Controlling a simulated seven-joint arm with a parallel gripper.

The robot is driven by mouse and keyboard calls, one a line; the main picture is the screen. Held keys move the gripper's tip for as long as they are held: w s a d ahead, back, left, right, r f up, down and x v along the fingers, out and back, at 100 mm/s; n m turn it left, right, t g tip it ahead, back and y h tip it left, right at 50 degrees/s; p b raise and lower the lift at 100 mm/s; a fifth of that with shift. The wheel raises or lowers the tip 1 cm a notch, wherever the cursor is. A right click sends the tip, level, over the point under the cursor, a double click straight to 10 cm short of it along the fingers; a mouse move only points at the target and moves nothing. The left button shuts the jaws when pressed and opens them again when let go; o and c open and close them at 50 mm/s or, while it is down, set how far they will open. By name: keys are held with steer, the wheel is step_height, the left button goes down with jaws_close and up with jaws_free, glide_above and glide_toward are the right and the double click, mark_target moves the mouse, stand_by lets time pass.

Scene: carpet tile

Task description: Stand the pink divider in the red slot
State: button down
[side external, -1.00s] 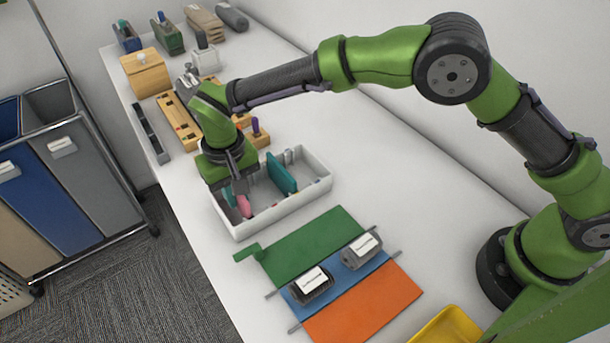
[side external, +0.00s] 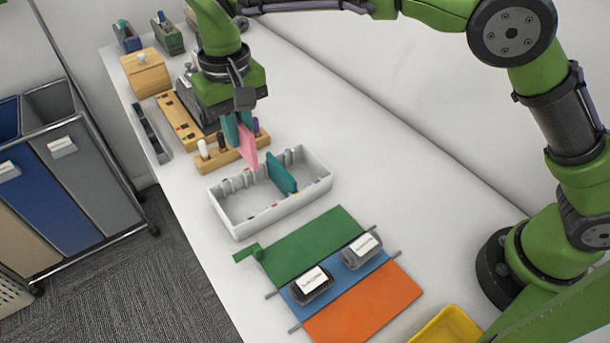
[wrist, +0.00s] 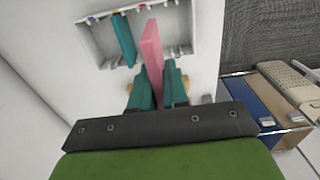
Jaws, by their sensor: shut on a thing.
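The pink divider (side external: 247,147) is a flat plate held upright in my gripper (side external: 238,122), above the far side of the white tray (side external: 236,228). My gripper is shut on it, and in the wrist view the pink divider (wrist: 152,48) stands between the two teal fingers (wrist: 158,85). A teal divider (side external: 281,174) stands across the tray, right of its middle. Small coloured marks, red among them, show along the tray's walls. A red mark (side external: 275,206) shows near the front wall.
A wooden rack (side external: 222,158) with several pegs stands just behind the tray. A green, blue and orange mat (side external: 365,302) with two dark labelled items lies in front. The tray's left part is empty. Bins (side external: 75,180) stand beyond the table's left edge.

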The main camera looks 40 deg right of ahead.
steer(key=f, duration=0.3)
steer(key=d+f, duration=0.1)
steer(key=f, duration=0.3)
steer(key=d+f, duration=0.1)
steer(key=f, duration=0.2)
steer(key=shift+s+f, duration=0.1)
steer(key=shift+f, duration=2.35)
steer(key=c, duration=1.1)
jaws_free()
steer(key=shift+f, duration=0.15)
